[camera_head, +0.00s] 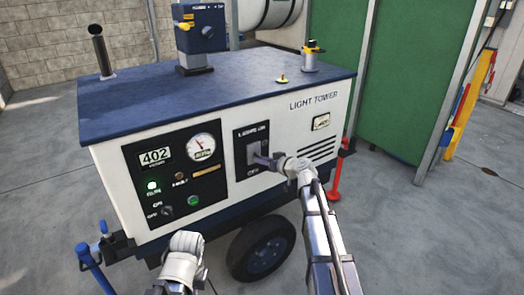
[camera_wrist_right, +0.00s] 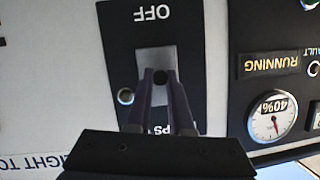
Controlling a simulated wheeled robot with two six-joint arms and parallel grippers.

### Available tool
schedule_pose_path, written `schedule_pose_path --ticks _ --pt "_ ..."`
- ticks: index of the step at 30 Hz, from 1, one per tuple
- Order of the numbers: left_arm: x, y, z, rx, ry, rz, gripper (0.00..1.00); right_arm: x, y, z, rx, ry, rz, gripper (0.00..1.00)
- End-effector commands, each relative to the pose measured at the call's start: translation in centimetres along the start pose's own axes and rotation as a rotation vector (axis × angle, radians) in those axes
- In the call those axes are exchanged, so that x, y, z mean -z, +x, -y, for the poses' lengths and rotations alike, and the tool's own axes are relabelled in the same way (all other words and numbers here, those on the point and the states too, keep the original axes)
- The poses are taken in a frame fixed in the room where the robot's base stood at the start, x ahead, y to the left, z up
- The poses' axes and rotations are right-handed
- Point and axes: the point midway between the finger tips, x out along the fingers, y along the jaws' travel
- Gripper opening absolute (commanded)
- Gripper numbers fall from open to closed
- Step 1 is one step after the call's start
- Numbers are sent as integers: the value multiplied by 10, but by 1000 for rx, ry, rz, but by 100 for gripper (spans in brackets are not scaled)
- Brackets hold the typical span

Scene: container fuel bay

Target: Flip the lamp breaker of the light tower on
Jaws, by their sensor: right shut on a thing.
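The light tower (camera_head: 290,130) is a white box with a blue top.
A black gauge panel (camera_head: 133,160) with a lit green lamp (camera_head: 152,187) and a dial (camera_head: 202,147) is left of the breaker. A wheel (camera_head: 262,250) stands below the body. A red jack post (camera_head: 336,178) stands at right. Open concrete floor lies in front.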

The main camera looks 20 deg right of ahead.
Motion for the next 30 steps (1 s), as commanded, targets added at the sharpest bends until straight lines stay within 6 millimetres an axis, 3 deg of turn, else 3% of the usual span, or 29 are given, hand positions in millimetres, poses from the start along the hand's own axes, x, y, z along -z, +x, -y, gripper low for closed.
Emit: schedule_pose_path --ticks 1,12,21,30 --pt "-2 -25 2 -2 -1 0 0 16 -4 3 -6 2 45 0" --pt "-6 -97 8 -9 -3 0 0 28 -2 4 -62 33 361 0" --pt "-8 -128 11 -10 -2 0 0 32 0 5 -94 49 540 0" --pt "-8 -139 13 -10 -2 0 0 33 1 5 -110 57 623 0"
